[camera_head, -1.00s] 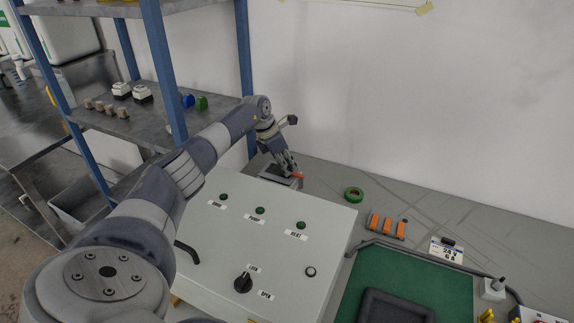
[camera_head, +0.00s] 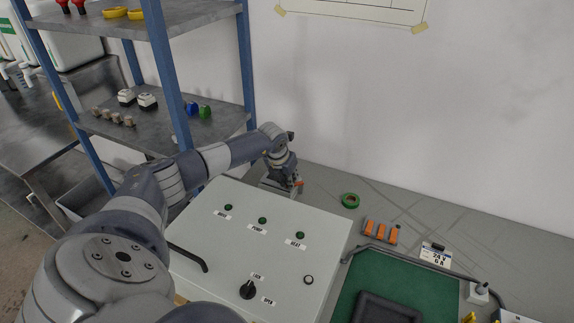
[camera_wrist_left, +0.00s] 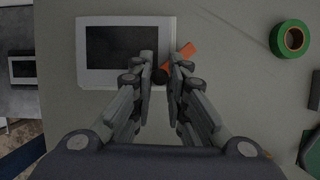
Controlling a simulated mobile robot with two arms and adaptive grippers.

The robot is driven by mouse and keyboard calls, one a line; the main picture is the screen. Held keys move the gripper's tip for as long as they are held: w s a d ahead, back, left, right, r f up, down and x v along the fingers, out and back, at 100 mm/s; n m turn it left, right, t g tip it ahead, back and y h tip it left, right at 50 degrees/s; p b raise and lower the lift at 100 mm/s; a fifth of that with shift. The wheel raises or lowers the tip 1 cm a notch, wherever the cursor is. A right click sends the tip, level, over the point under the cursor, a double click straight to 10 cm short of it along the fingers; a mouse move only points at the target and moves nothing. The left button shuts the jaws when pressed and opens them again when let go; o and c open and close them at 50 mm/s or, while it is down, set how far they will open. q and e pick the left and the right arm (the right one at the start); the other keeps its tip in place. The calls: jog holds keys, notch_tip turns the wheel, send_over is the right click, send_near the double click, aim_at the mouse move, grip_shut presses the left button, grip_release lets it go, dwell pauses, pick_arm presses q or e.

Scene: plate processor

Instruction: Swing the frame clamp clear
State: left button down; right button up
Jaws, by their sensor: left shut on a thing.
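A pale frame around a dark window (camera_wrist_left: 85,55) lies on the bench in the left wrist view. Its edge shows in the head view (camera_head: 268,187), behind the grey control box. An orange clamp (camera_wrist_left: 182,55) sits tilted at the frame's right edge, with a dark round knob (camera_wrist_left: 161,75) at its lower end. My left gripper (camera_wrist_left: 163,62) has its fingers on both sides of the knob end and is shut on the clamp. In the head view my left gripper (camera_head: 287,184) hides most of the frame; a bit of orange shows beside it. My right gripper is in neither view.
The control box (camera_head: 215,255) with buttons and a dark handle stands in front of the frame. A green tape roll (camera_head: 350,201) and orange blocks (camera_head: 381,232) lie to the right. A blue-posted shelf (camera_head: 248,60) stands left. The bench between frame and tape is clear.

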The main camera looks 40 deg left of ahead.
aim_at(296, 184)
pick_arm(q)
jog(key=shift+s+d+n+y, duration=0.1)
jog(key=shift+d+n+y, duration=0.35)
jog(key=shift+n, duration=0.45)
jog(key=shift+s+d+n+y, duration=0.1)
jog(key=shift+d+n+y, duration=0.2)
jog(key=shift+n, duration=0.7)
jog(key=shift+d+f+n+g+y+b, duration=0.1)
jog(key=shift+d+n+g+y+b, duration=0.35)
jog(key=shift+n, duration=0.75)
jog(key=shift+d+n+g+b, duration=0.45)
jog(key=shift+d+n+b, duration=0.15)
jog(key=shift+n, duration=0.6)
jog(key=c, duration=1.6)
grip_release()
jog(key=shift+o, duration=0.2)
